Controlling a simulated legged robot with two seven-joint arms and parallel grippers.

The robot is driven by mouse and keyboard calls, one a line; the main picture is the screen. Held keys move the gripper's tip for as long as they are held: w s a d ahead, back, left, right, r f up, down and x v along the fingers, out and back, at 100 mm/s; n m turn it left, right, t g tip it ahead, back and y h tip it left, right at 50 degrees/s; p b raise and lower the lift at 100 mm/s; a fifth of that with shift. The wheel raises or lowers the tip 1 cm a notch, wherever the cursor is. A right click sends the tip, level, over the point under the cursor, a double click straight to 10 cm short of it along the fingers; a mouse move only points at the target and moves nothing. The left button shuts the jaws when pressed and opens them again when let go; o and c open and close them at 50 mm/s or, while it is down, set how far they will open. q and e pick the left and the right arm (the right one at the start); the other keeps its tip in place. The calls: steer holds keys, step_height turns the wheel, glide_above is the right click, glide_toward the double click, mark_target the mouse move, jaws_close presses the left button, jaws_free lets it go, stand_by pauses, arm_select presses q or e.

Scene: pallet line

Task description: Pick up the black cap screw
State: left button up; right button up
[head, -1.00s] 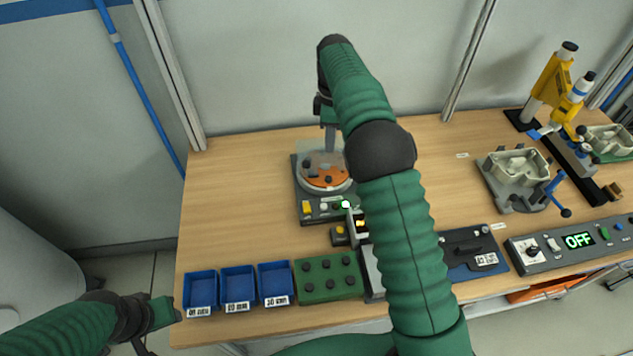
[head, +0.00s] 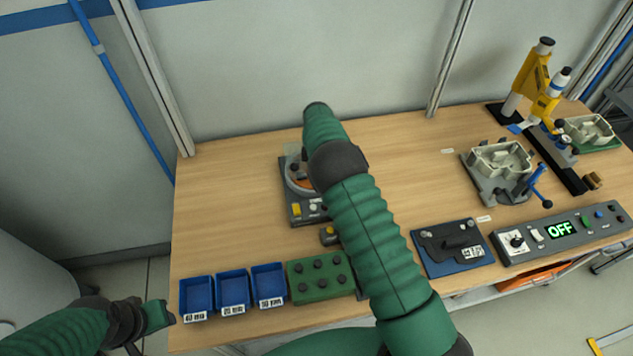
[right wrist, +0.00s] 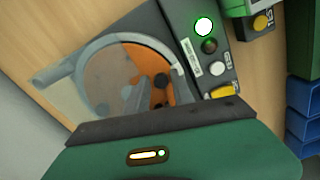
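In the right wrist view a small round black piece (right wrist: 162,80) lies on the orange part of a turntable disc (right wrist: 122,62); it looks like a black cap screw. A second dark piece (right wrist: 156,106) shows lower on the disc, partly covered. The green housing of my right gripper fills the bottom of that view. Blurred grey shapes stand over the disc, and I cannot make out the fingertips. In the head view my right arm hides its gripper and most of the turntable unit (head: 290,205). My left gripper (head: 160,316) is at lower left, away from the table's parts.
Three blue bins (head: 232,289) and a green block with black knobs (head: 320,277) line the front edge. A blue plate fixture (head: 450,262), a control box reading OFF (head: 560,230) and a casting fixture (head: 500,160) stand at right. The back left tabletop is clear.

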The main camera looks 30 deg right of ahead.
jaws_close()
